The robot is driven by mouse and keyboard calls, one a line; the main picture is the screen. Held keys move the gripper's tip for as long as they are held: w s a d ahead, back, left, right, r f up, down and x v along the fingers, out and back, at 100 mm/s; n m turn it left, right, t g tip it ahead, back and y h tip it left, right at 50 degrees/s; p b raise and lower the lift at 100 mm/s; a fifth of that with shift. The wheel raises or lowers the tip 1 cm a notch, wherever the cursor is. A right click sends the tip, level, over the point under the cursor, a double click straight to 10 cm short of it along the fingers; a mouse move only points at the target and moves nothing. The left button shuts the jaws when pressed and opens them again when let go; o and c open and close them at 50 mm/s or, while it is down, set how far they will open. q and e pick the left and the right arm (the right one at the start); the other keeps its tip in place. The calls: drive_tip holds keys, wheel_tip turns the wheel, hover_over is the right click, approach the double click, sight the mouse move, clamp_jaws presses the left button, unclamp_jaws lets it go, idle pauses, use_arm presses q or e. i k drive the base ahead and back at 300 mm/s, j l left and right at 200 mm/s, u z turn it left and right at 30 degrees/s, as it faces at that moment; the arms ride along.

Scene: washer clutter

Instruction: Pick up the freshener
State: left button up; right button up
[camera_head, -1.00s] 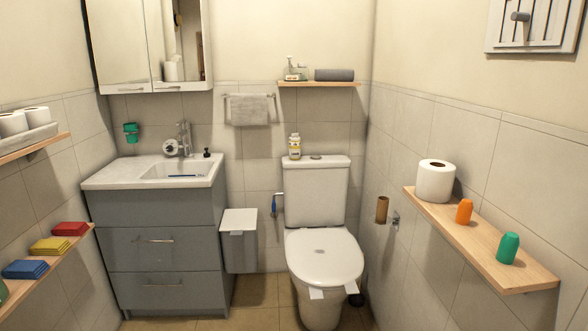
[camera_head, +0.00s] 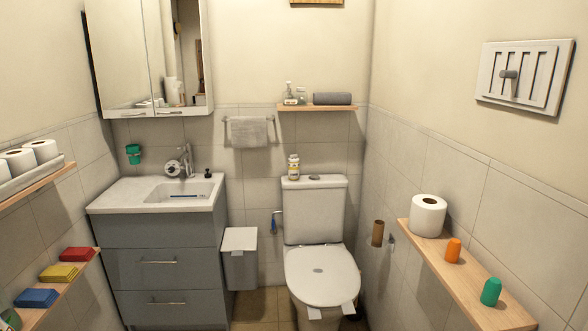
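I cannot tell for sure which object is the freshener. A small orange rounded container (camera_head: 453,250) and a green one (camera_head: 491,291) stand upright on the right wooden shelf. A white bottle with a yellowish label (camera_head: 294,167) stands on the toilet tank. Small bottles (camera_head: 290,94) stand on the shelf above the toilet.
A toilet roll (camera_head: 428,215) stands behind the orange container on the right shelf (camera_head: 467,283). The toilet (camera_head: 322,275), grey bin (camera_head: 239,257) and sink cabinet (camera_head: 163,258) line the back. Folded cloths (camera_head: 59,274) lie on the lower left shelf. Little floor shows.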

sight(293, 167)
drive_tip(key=i+u, duration=0.25)
drive_tip(key=u, duration=0.2)
drive_tip(key=i+l+u, duration=0.15)
drive_tip(key=u, duration=0.25)
drive_tip(key=i, duration=0.05)
